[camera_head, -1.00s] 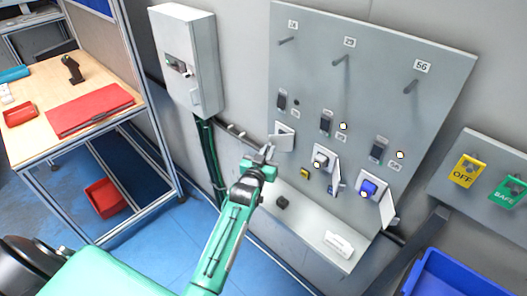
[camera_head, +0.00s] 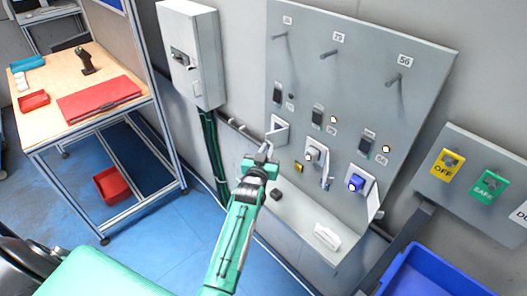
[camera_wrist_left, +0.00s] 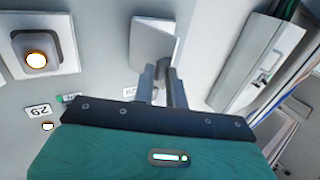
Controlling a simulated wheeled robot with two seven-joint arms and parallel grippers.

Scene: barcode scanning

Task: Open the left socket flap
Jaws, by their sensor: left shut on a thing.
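The left socket flap (camera_head: 279,130) is a pale grey cover at the lower left of the grey panel. It also shows in the left wrist view (camera_wrist_left: 152,40), where it looks tilted out from the panel. My left gripper (camera_head: 268,150) is at the flap's lower edge. In the left wrist view its two fingers (camera_wrist_left: 163,80) are close together and shut on that edge. The socket behind the flap is hidden. My right gripper is out of view.
A ledge (camera_head: 290,215) below the sockets holds a small black block (camera_head: 276,195) and a white item (camera_head: 327,236). A grey switch box (camera_head: 190,55) is on the wall to the left. A blue crate (camera_head: 440,270) stands at the lower right.

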